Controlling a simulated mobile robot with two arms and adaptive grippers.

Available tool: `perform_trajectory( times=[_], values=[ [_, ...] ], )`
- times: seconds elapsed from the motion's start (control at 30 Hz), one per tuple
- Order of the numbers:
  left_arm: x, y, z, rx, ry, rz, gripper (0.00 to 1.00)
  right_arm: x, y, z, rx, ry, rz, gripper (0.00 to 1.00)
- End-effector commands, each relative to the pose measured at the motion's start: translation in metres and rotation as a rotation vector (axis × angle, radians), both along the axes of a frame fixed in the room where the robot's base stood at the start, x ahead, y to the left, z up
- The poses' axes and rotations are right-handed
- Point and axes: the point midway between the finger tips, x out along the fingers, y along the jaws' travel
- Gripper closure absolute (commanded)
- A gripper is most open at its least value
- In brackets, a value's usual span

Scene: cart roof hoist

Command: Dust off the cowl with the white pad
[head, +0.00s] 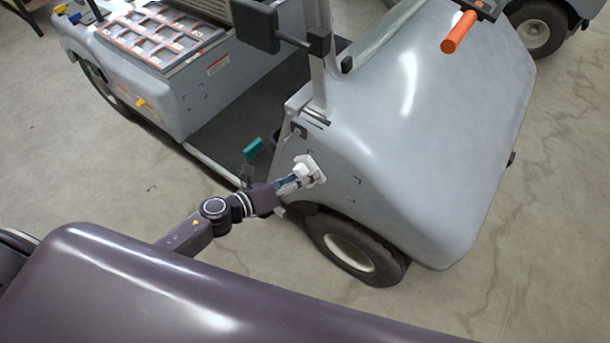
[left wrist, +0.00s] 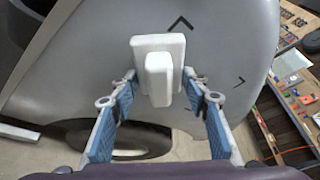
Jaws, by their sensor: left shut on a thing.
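The cowl (head: 430,110) is the smooth grey front body of the cart; it also fills much of the left wrist view (left wrist: 225,50). Dark corner marks show on its side near the wheel. The white pad (head: 314,165) is at the cowl's side, above the front wheel. In the left wrist view the pad (left wrist: 140,48) is a white plate with a block-shaped grip facing me. My left gripper (head: 296,180) is shut on the pad's grip, its blue-lined fingers on either side. I cannot tell whether the pad touches the cowl. My right gripper is out of view.
The front wheel (head: 350,245) is just below the pad. A post with a black mirror (head: 256,25) rises behind it. A teal block (head: 253,148) is near the cart's step. An orange-handled tool (head: 458,32) lies on top of the cowl. Open floor is at right.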

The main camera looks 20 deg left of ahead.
Motion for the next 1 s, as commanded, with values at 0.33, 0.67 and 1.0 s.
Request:
perform_trajectory(
  times=[0.33,0.67,1.0],
  values=[
    [-0.034,0.012,-0.002,0.002,0.002,0.000,0.77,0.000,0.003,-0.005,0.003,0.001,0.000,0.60],
    [-0.053,0.019,0.000,0.000,0.000,-0.002,0.77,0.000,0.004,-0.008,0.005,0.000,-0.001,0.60],
    [-0.058,0.021,-0.002,0.001,0.001,0.000,0.77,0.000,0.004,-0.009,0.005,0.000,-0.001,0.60]
  ],
)
